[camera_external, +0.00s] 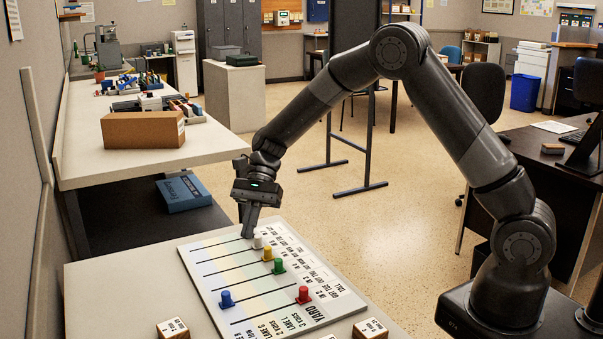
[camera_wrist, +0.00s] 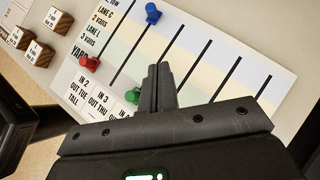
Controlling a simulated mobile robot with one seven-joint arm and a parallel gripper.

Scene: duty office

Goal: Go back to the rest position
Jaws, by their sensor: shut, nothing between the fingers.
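A white board (camera_external: 240,260) with black lane lines and printed text lies on the near table; it fills much of the wrist view (camera_wrist: 190,45). It bears a white peg (camera_external: 258,242), a yellow peg (camera_external: 267,254), a green peg (camera_external: 279,266), a red peg (camera_external: 303,295) and a blue peg (camera_external: 226,299). My gripper (camera_external: 248,233) is shut and empty, pointing down at the board's far end, close beside the white peg. Whether it touches is unclear. In the wrist view my gripper (camera_wrist: 160,72) partly covers the green peg (camera_wrist: 131,96); white and yellow pegs are hidden.
Small wooden blocks (camera_external: 173,328) with labels stand at the near table's front edge. A cardboard box (camera_external: 143,130) and several small items sit on the long counter at left. A dark desk (camera_external: 560,160) stands at right. The floor (camera_external: 420,220) between is open.

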